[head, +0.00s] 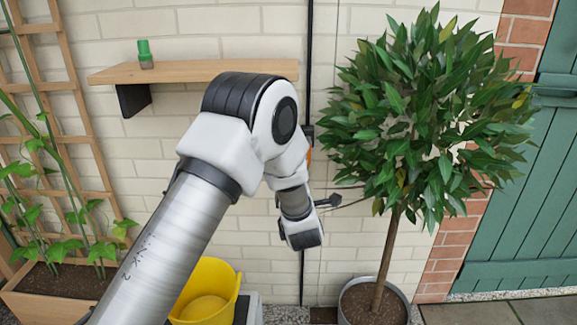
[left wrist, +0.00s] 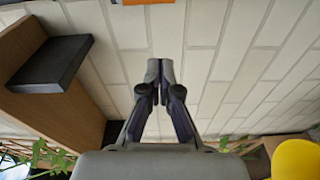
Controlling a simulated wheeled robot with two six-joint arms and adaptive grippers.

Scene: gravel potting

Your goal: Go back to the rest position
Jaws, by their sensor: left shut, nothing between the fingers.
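My left arm reaches up from the bottom of the head view and bends down in front of the brick wall. The left gripper shows clearly in the left wrist view (left wrist: 160,72). Its two fingers meet at the tips, with nothing held between them. Pale wall bricks lie behind the fingers. In the head view I cannot make out its fingertips clearly. My right gripper is in neither view.
A wooden shelf (head: 190,70) with a green-capped bottle (head: 145,55) is on the wall. A potted tree (head: 430,110) stands right of my arm. A yellow bucket (head: 208,285) is below. A planter (head: 45,295) with a trellis stands left.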

